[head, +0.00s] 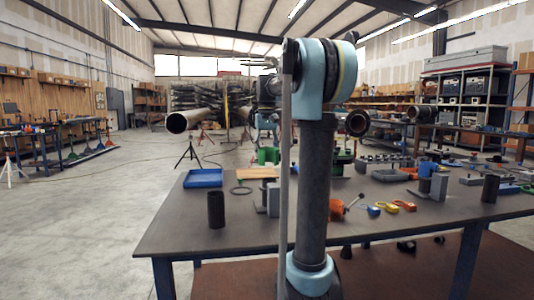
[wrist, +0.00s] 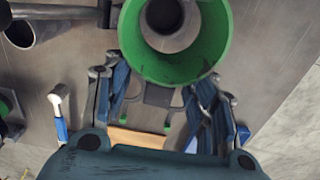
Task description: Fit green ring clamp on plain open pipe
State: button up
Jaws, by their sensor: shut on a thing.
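The green ring clamp (wrist: 223,45) fills the top middle of the wrist view, close to the camera and cut off by the upper edge. My gripper (wrist: 158,88) is shut on its near side, with one finger on the left and one on the right. A grey round hollow part (wrist: 170,42) shows through the ring; I cannot tell whether it is inside it or below it. The plain open pipe (head: 192,120) is level in the head view, left of my arm, its open mouth facing the camera. In the head view my arm hides the gripper.
A flanged pipe end (head: 357,124) shows right of my arm. The dark table (head: 255,234) holds a blue tray (head: 203,178), a black upright cylinder (head: 216,210), a wooden board (head: 257,173) and several tools on the right. Open floor lies to the left.

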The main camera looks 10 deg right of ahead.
aim_at(267, 161)
jog(key=shift+d, duration=0.25)
jog(key=shift+f, duration=2.45)
jog(key=shift+f, duration=1.55)
jog(key=shift+f, duration=0.45)
jog(key=o, duration=1.6)
jog(key=shift+o, duration=0.2)
